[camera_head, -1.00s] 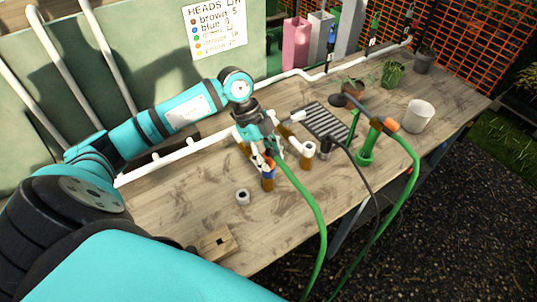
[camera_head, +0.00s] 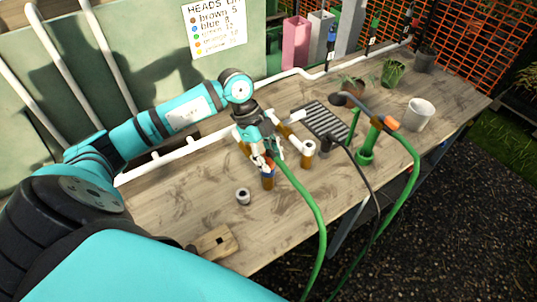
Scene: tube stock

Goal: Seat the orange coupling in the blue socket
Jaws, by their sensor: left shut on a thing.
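My left gripper (camera_head: 265,155) is shut on the end of a green hose (camera_head: 303,193), just above the blue socket. A small orange bit, seemingly the orange coupling (camera_head: 270,162), shows between its fingers, mostly hidden by them. The blue socket (camera_head: 267,174) tops a short brown post (camera_head: 267,184) on the bench, directly under the fingers. The coupling's lower end is at or right over the socket mouth; I cannot tell whether it is inside. My right gripper is not in view.
A white-topped brown post (camera_head: 308,152) stands right of the gripper. A grey ring (camera_head: 243,196) and a wooden block (camera_head: 215,243) lie in front. A green stand (camera_head: 367,150) holds a lance with another orange piece (camera_head: 390,124). A black hose (camera_head: 362,180) crosses the bench edge.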

